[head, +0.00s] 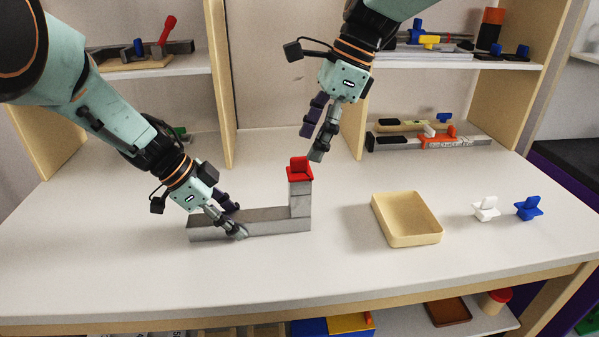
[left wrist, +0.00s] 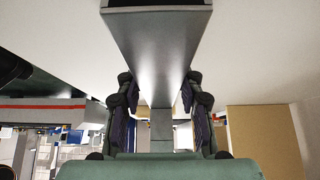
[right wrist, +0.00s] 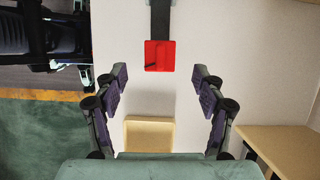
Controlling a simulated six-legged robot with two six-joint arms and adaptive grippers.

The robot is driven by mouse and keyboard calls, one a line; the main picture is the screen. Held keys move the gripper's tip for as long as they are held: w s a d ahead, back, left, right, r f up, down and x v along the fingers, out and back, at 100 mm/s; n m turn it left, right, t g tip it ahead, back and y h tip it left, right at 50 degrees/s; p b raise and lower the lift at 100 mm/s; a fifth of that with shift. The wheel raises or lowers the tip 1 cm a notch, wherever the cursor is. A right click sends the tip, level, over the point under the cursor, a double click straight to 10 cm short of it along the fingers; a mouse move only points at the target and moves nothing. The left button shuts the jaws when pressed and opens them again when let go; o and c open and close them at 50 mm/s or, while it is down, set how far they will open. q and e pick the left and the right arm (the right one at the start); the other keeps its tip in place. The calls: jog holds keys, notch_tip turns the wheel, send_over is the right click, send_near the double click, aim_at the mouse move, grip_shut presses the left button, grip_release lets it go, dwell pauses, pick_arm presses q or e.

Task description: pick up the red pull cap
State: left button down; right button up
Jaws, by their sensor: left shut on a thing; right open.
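The red pull cap (head: 299,169) sits on top of the upright grey post of a grey L-shaped block (head: 270,222) on the table. In the right wrist view the red cap (right wrist: 159,55) shows beyond the fingertips, centred a little left between them. My left gripper (head: 233,222) is shut on the long low bar of the grey block; the bar (left wrist: 158,60) runs between its fingers in the left wrist view. My right gripper (head: 312,145) is open and empty, just above and right of the red cap, apart from it.
A shallow yellow tray (head: 408,240) lies right of the block; it also shows in the right wrist view (right wrist: 148,119). A white cap (head: 486,209) and a blue cap (head: 528,208) stand further right. Shelves with parts (head: 430,140) line the back. The table's front is clear.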

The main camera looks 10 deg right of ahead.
aim_at(303, 157)
jog(key=shift+x, duration=3)
jog(key=shift+a+r, duration=0.1)
jog(key=shift+c, duration=0.2)
jog(key=c, duration=1)
notch_tip(303, 157, up, 10)
jog(key=shift+r, duration=0.1)
